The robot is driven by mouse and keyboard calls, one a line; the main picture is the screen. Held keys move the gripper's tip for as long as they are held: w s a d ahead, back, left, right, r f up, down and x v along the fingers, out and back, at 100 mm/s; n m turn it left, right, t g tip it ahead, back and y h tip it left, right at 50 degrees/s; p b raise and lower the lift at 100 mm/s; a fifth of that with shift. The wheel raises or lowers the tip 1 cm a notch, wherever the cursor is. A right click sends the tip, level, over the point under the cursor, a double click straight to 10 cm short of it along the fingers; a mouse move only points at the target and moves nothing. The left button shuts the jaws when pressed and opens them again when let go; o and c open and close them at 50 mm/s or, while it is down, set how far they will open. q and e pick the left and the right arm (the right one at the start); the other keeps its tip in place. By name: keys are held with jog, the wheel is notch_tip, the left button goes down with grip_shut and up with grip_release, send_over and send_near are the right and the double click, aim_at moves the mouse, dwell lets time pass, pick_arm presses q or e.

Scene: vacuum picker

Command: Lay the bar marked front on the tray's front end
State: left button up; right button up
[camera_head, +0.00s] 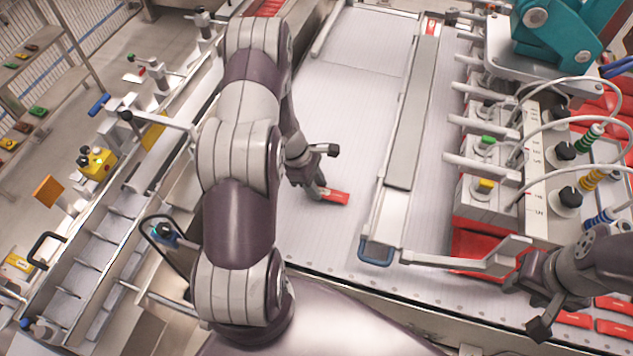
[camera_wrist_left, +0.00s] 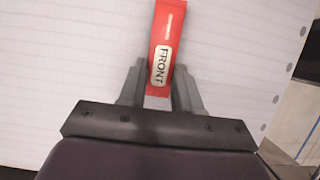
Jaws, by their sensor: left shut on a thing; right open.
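A red bar labelled FRONT (camera_wrist_left: 166,40) is between the fingers of my left gripper (camera_wrist_left: 158,88), which is shut on it. In the head view the red bar (camera_head: 337,197) sticks out to the right of my left gripper (camera_head: 318,190), low over the white ribbed surface; I cannot tell if it touches. The long narrow tray (camera_head: 389,215) lies to the right of the bar, with a grey strip along its middle and a blue handle at its near end. Another red bar (camera_head: 431,27) lies at its far end. My right gripper (camera_head: 525,307) is open and empty at the lower right.
A white surface (camera_head: 340,110) is clear between my left arm and the tray. Right of the tray stand a rack with white arms (camera_head: 490,205), cabled connectors (camera_head: 570,150) and a teal machine (camera_head: 560,35). Several red bars (camera_head: 613,328) lie at the lower right.

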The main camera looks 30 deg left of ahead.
pick_arm(q)
jog(key=shift+w+f, duration=0.1)
jog(key=shift+f, duration=0.05)
jog(key=shift+f, duration=0.2)
jog(key=o, duration=1)
jog(key=shift+r, duration=0.1)
